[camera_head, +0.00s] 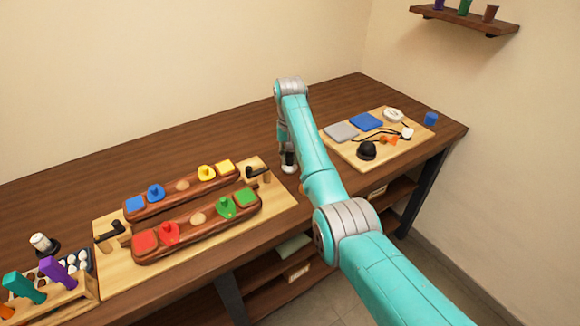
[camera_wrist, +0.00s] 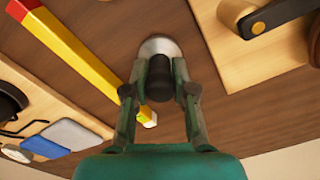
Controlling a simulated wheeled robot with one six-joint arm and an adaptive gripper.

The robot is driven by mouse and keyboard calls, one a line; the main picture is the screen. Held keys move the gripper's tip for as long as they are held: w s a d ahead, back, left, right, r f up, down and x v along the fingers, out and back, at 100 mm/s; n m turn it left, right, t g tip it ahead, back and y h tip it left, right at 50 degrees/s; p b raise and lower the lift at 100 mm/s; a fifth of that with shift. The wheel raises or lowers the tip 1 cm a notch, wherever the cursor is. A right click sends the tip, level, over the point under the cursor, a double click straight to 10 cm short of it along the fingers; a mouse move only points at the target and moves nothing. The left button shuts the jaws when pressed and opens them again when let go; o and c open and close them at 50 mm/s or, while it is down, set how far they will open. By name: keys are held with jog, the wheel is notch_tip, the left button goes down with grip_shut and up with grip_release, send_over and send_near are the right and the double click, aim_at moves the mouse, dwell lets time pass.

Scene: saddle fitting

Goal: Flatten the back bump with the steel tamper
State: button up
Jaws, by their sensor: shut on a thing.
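My gripper (camera_wrist: 158,92) is shut on the steel tamper. In the wrist view, the tamper's dark handle is between the fingers, and its round silver foot (camera_wrist: 157,45) points at the brown table. In the head view, my gripper (camera_head: 287,155) hangs over the table between the two boards. The pale tamper foot (camera_head: 288,169) shows below it; I cannot tell whether it touches the table. Two brown wooden bars lie on the left board. The back bar (camera_head: 209,185) has a round tan bump (camera_head: 182,185) in its middle. The front bar (camera_head: 182,236) has a similar round spot (camera_head: 198,218).
The left board (camera_head: 280,205) has black clamps (camera_head: 108,235) at both ends. A right board (camera_head: 338,148) holds flat pads and small parts. A yellow and red stick (camera_wrist: 75,50) lies beside the tamper. A tool rack (camera_head: 75,300) stands front left.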

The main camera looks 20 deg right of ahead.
jog(key=shift+r, duration=1.9)
